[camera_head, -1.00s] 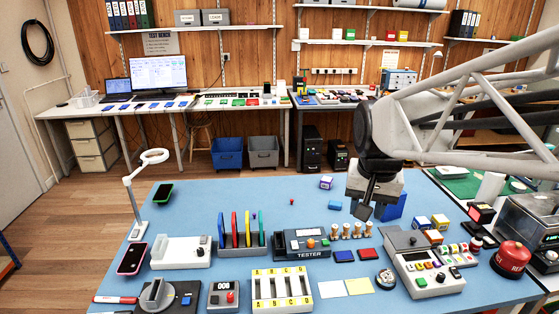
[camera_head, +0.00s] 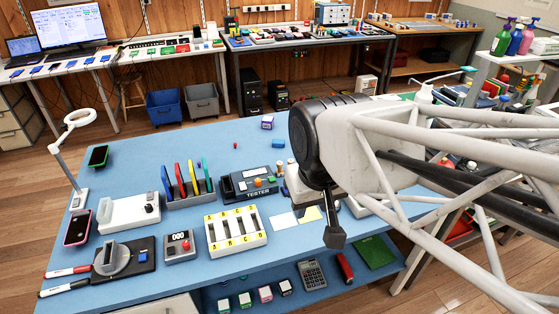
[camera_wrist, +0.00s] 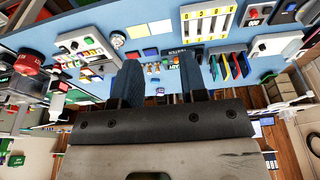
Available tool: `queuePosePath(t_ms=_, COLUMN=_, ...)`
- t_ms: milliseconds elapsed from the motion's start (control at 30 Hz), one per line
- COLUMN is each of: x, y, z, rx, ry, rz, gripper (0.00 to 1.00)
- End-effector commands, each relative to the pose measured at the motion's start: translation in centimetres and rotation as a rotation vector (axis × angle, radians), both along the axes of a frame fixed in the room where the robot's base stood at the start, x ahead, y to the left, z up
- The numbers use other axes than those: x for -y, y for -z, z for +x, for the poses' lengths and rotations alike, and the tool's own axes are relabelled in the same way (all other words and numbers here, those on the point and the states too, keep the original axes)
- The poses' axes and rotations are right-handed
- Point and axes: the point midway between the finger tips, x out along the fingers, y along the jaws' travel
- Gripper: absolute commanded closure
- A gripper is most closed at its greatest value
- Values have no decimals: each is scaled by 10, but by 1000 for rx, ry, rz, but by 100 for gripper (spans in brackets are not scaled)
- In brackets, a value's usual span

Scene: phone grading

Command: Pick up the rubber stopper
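A small red piece (camera_head: 235,145) lies alone on the blue table, behind the tester; it may be the rubber stopper, but it is too small to be sure. My gripper (camera_head: 334,238) points down near the table's front edge, well to the front and right of that piece. In the wrist view my gripper (camera_wrist: 160,68) has its two dark fingers apart with nothing held between them. I cannot pick out the stopper in the wrist view.
The tester (camera_head: 254,184), a rack of coloured plates (camera_head: 182,190) and a lettered white tray (camera_head: 236,231) stand on the blue table (camera_head: 190,140). A purple-white box (camera_head: 267,122) and blue block (camera_head: 278,143) lie behind. My arm hides the table's right side.

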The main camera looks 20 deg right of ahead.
Motion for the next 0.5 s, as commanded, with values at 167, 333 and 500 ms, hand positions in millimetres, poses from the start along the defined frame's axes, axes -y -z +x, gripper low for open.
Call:
queuePosePath(t_ms=167, x=0, y=0, z=0, rx=0, ry=0, rz=0, gripper=54)
queuePosePath(t_ms=333, x=0, y=0, z=0, rx=0, ry=1, rz=0, gripper=54)
queuePosePath(t_ms=500, x=-1, y=-2, z=6, rx=-2, ry=11, rz=4, gripper=54)
